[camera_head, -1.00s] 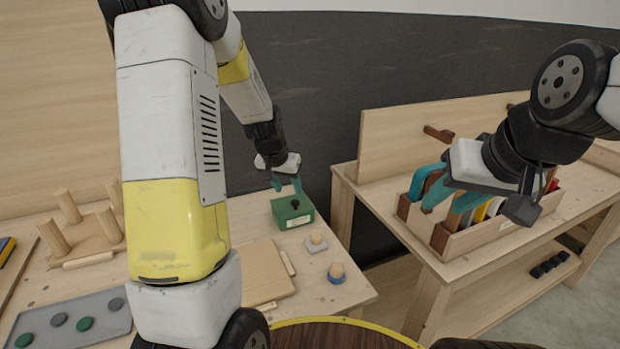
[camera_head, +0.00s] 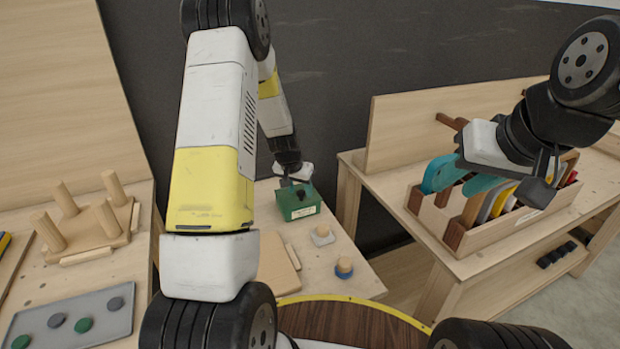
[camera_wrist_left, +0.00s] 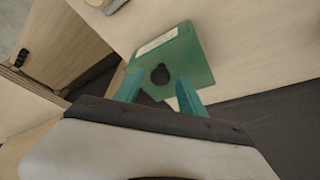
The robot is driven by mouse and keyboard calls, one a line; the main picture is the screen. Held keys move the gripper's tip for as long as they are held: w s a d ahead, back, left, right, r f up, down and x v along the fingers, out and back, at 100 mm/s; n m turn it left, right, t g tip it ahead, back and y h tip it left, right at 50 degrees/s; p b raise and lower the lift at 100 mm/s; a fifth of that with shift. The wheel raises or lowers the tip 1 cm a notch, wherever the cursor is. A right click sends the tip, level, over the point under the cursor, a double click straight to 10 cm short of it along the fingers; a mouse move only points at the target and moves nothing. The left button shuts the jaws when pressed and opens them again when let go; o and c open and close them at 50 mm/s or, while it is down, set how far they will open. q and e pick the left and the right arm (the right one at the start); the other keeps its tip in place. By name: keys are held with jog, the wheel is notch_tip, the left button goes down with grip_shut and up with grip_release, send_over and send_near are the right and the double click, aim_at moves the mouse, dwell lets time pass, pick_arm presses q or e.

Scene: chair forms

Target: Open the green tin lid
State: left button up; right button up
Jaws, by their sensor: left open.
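In the left wrist view the green tin (camera_wrist_left: 188,55) shows a pale label on one side. My left gripper (camera_head: 294,182) is over the tin; in the left wrist view its teal fingers (camera_wrist_left: 158,88) are apart, one on each side of the knob. I cannot tell whether they touch it.
A wooden rack (camera_head: 468,240) with several upright discs stands on the right bench. Two small knobbed pieces, one grey (camera_head: 322,235) and one blue (camera_head: 344,268), sit right of a wooden board (camera_head: 275,268). A peg base (camera_head: 95,235) and grey tray (camera_head: 75,322) lie left.

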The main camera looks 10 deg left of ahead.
pick_arm(q)
jog(key=shift+f, duration=0.1)
grip_shut()
dwell(1.4)
